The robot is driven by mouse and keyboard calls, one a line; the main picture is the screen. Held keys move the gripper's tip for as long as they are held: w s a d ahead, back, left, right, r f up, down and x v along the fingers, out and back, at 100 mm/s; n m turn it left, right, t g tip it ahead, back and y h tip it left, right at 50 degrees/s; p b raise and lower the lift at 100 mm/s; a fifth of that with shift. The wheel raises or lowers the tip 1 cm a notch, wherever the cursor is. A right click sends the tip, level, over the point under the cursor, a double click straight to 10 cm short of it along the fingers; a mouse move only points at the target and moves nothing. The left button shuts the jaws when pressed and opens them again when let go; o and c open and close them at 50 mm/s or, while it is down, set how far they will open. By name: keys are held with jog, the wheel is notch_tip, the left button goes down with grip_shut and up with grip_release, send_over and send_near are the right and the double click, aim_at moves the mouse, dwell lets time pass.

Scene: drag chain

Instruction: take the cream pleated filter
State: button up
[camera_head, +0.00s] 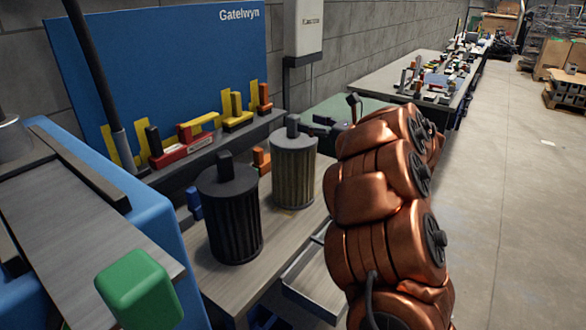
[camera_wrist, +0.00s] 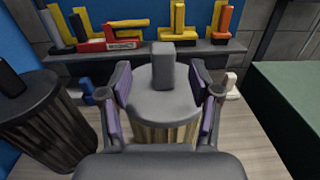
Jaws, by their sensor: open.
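The cream pleated filter (camera_head: 293,178) is an upright cylinder with a grey lid and a block-shaped grey knob on top. It stands on the workbench beside the black filter. In the wrist view the cream filter (camera_wrist: 165,133) is straight ahead, its lid and knob in full view and its lower body partly hidden by my gripper. My gripper (camera_wrist: 161,78) is open and empty, with one purple-padded finger on each side of the knob, apart from it in the picture. In the head view the gripper is partly hidden behind my copper-coloured arm.
A black pleated filter (camera_head: 235,222) with its own knob stands to the left. Behind are a shelf with red and yellow parts (camera_head: 187,148) and a blue board (camera_head: 160,70). An orange block (camera_head: 261,160) lies between the filters. A green-topped table (camera_wrist: 288,100) is at right.

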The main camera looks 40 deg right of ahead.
aim_at(298, 119)
jog(key=shift+p+x, duration=1.4)
jog(key=shift+x, duration=2)
jog(key=shift+d+f, duration=0.15)
jog(key=shift+d, duration=0.05)
jog(key=shift+c, duration=0.3)
grip_shut()
